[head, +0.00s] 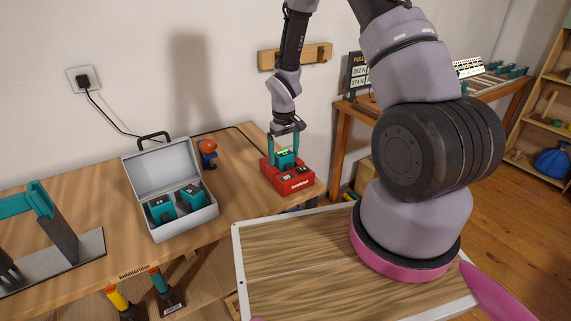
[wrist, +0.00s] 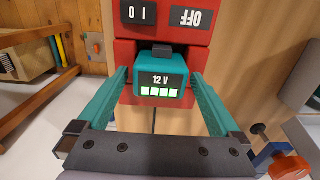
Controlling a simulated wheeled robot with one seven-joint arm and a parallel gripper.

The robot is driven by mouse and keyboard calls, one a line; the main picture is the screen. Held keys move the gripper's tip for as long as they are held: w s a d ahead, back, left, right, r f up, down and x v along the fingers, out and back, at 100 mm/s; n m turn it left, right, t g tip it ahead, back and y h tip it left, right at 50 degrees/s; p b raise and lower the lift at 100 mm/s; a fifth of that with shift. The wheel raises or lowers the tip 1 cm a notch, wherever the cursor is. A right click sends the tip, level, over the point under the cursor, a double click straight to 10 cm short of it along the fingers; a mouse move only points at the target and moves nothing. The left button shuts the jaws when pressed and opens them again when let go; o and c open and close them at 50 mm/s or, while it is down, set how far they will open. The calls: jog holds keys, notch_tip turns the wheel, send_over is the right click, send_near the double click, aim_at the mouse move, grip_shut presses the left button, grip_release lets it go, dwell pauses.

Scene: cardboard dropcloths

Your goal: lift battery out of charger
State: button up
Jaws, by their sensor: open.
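A teal battery (head: 287,159) sits in the red charger (head: 290,184) at the right end of the workbench. In the wrist view the battery (wrist: 160,78) shows "12 V" and a row of lit green squares. The red charger (wrist: 125,50) has black labels reading "I O" and "OFF". My gripper (head: 285,152) is over the charger, pointing down. In the wrist view my gripper (wrist: 160,85) is open, with one teal finger on each side of the battery. Small gaps seem to show between the fingers and the battery sides.
An open grey case (head: 185,222) holding teal batteries stands left of the charger on the wooden workbench (head: 105,210). A blue and orange object (head: 207,152) stands between them. A black cable runs along the wall. A teal and grey stand (head: 60,235) is at far left.

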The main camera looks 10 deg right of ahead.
aim_at(283, 153)
jog(key=c, duration=1.4)
jog(key=shift+c, duration=0.2)
jog(key=shift+r, duration=0.3)
jog(key=shift+r, duration=3.4)
jog(key=shift+a+r, duration=0.1)
